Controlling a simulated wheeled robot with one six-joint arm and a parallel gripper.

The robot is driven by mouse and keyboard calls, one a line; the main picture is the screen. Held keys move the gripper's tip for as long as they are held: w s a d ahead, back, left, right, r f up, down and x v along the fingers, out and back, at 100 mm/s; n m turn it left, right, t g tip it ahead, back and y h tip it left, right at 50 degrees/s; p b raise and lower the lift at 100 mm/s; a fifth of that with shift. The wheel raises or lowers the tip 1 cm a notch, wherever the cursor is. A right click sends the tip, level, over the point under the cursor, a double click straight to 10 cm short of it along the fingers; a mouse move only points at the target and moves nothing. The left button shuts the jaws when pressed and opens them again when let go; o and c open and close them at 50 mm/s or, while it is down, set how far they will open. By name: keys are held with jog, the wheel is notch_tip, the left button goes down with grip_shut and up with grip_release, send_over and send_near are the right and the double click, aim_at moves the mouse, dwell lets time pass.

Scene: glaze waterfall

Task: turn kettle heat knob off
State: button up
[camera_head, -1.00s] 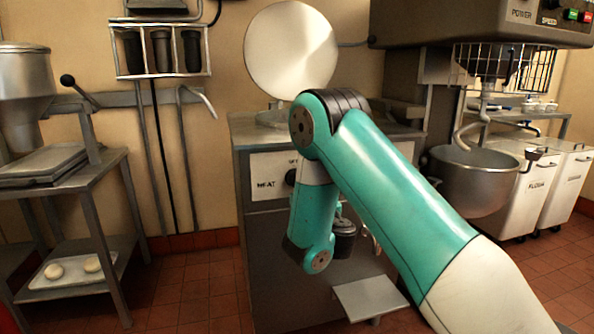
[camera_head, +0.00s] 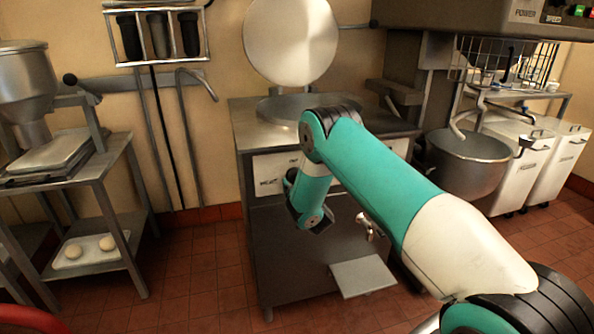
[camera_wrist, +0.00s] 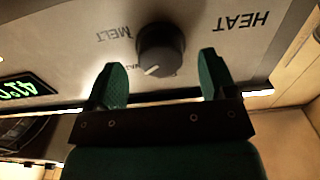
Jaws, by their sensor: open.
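The dark round heat knob (camera_wrist: 162,50) sits on a light panel in the wrist view, which shows the lettering upside down. Its white pointer mark faces down and slightly left in that view. "MELT" is printed to its left, and another label below it is partly hidden. My gripper (camera_wrist: 162,78) is open and empty, with one green finger on each side below the knob in the picture. I cannot tell whether either finger touches it. In the head view, my arm covers the knob and gripper in front of the kettle cabinet (camera_head: 262,225).
The kettle's round lid (camera_head: 291,42) stands open. A tap (camera_head: 368,226) juts from the cabinet front above a low shelf (camera_head: 363,277). A green lit display (camera_wrist: 28,88) is beside the knob panel. A mixer bowl (camera_head: 468,165) is right; a steel table (camera_head: 100,175) is left.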

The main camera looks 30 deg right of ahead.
jog(key=shift+p+x, duration=0.55)
jog(key=shift+x, duration=0.8)
jog(key=shift+c, duration=0.3)
jog(key=c, duration=0.8)
jog(key=shift+n, duration=0.3)
jog(key=n+b, duration=0.1)
jog(key=n, duration=0.4)
jog(key=shift+d+n, duration=0.1)
jog(key=shift+n, duration=0.2)
jog(key=n, duration=0.5)
jog(key=shift+r+n, duration=0.1)
jog(key=shift+n, duration=0.3)
